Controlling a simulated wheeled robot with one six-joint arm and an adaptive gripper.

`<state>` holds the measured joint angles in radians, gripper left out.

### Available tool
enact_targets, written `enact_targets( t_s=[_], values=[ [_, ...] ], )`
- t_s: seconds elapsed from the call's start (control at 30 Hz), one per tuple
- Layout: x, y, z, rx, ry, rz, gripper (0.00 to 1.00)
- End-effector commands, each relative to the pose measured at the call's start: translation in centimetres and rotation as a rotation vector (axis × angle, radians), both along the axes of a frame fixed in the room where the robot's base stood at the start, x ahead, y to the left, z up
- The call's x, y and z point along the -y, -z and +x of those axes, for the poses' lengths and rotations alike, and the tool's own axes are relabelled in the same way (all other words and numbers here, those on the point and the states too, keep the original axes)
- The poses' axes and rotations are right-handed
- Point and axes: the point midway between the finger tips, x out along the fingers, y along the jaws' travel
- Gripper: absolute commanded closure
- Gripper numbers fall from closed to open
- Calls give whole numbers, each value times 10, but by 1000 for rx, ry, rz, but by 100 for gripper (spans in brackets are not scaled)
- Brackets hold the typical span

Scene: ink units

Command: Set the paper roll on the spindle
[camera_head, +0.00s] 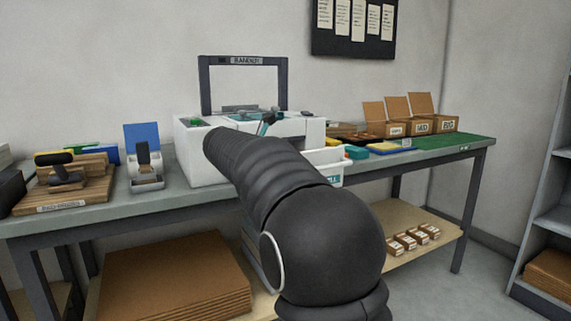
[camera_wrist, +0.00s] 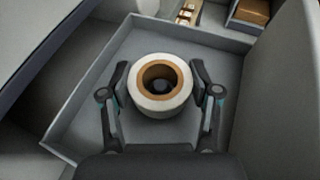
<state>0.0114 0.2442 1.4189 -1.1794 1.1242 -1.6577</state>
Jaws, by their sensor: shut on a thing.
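The paper roll (camera_wrist: 161,106) is white with a brown core ring and stands with its open end facing the wrist camera. My gripper (camera_wrist: 160,84) is shut on it, one finger at each side. A dark round shape (camera_wrist: 161,86) shows inside the core; I cannot tell whether it is a spindle. Under the roll is a grey open tray (camera_wrist: 95,65) with raised walls; I cannot tell whether the roll touches its floor. In the head view, my arm hides the roll and much of the white machine (camera_head: 190,160); the spindle is not clearly visible.
A white open bin (camera_head: 326,160) juts from the machine's front right. A dark upright frame (camera_head: 243,61) rises behind. A stamp-like tool on wooden boards (camera_head: 62,180) and a blue-backed device (camera_head: 146,170) stand left. Open cardboard boxes (camera_head: 420,122) stand right.

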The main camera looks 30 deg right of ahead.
Motion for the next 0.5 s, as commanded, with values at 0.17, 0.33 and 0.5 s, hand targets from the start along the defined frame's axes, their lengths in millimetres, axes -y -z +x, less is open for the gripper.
enact_targets(
  t_s=[0.17,0.33,0.5],
  values=[
    [0,2,0,0,0,0,73],
    [0,3,0,-1,0,0,73],
    [0,1,0,-1,0,0,73]
  ],
)
